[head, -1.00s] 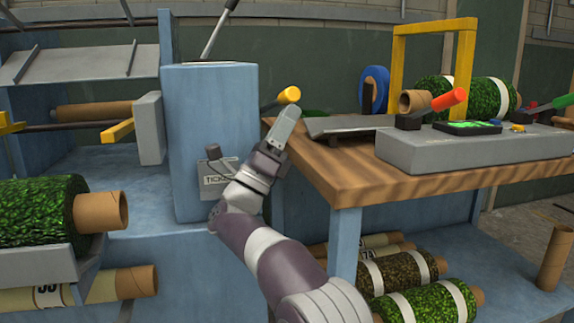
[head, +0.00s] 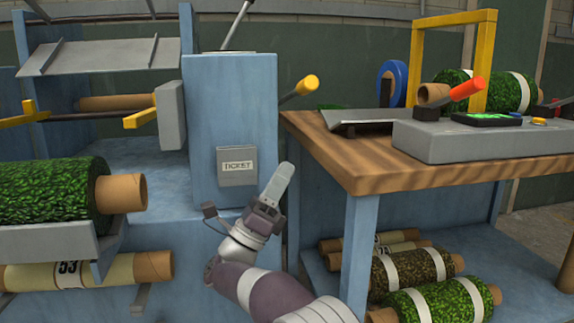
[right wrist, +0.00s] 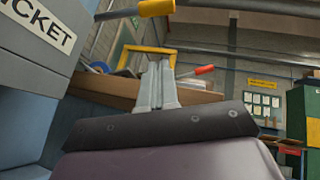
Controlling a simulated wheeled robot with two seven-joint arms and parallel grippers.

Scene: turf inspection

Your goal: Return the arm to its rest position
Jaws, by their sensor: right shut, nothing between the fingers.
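My right arm (head: 248,280) reaches up from the bottom of the head view. My right gripper (head: 283,178) is shut and empty, its fingers pointing up in front of the gap between the blue post and the wooden table. The fingers also show together in the right wrist view (right wrist: 156,85). The gripper is just right of and below the grey ticket box (head: 237,167) on the blue post (head: 232,110), apart from it in the picture. The ticket box also shows at the left of the right wrist view (right wrist: 40,32). My left gripper is not in view.
The wooden table's edge (head: 400,180) is close to the right of the gripper. A yellow-tipped lever (head: 307,84) sticks out above it. A turf roll (head: 55,198) lies in a cradle at left. Several rolls (head: 415,268) lie on the low shelf under the table.

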